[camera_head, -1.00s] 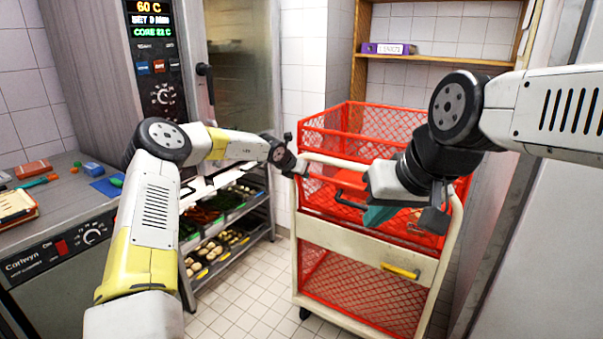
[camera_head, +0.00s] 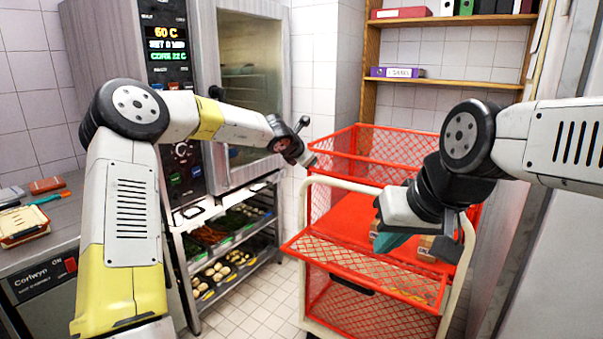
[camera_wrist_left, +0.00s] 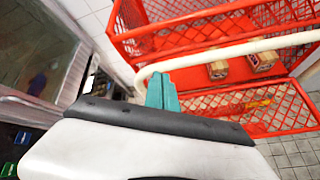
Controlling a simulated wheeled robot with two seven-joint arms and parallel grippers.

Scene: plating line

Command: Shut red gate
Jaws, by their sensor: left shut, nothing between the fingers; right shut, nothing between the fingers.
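The red gate (camera_head: 365,268) is a mesh panel on the front of the red cart (camera_head: 365,141). It is folded down and sticks outward, open, with a dark handle (camera_head: 352,285) at its front edge. The gate also shows at the right of the left wrist view (camera_wrist_left: 262,108). My left gripper (camera_head: 312,160) is shut and empty near the cart's cream rail; its teal fingers (camera_wrist_left: 162,92) show beside the rail in the wrist view. My right gripper (camera_head: 392,243) is shut, its teal finger seen in front of the cart above the gate; whether it touches anything cannot be told.
Small boxes (camera_wrist_left: 217,70) lie on the cart's red deck behind the gate. The cream rail (camera_head: 345,184) crosses the cart's front. An oven (camera_head: 245,85) and a rack of food trays (camera_head: 235,245) stand left. Shelves with binders (camera_head: 398,72) are behind. Tiled floor lies clear between rack and cart.

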